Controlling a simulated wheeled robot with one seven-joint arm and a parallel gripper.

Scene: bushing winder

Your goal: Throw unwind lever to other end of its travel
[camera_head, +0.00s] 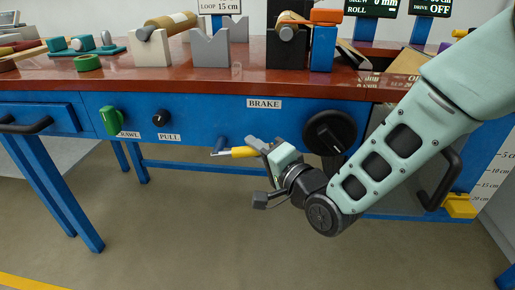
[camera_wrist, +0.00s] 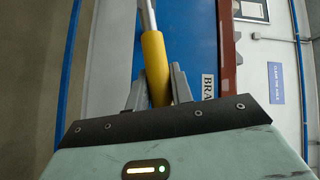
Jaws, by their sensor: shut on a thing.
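A lever with a yellow grip (camera_head: 242,152) and a bare metal shaft lies roughly level in front of the blue bench front, left of and below the BRAKE label. No label naming it as the unwind lever is readable. My gripper (camera_head: 259,149) is shut on the yellow grip near its right end. In the wrist view the yellow grip (camera_wrist: 155,65) runs between the two grey fingers (camera_wrist: 159,88), slightly tilted, and its metal shaft runs up out of the frame. The grip's lower end is hidden behind the gripper's dark front edge.
A round black brake knob (camera_head: 330,132) sits close right of my gripper, partly behind my arm. A green handle (camera_head: 112,120) and a small black PULL knob (camera_head: 160,118) are further left. The wooden bench top (camera_head: 235,82) overhangs above. The floor area below is open.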

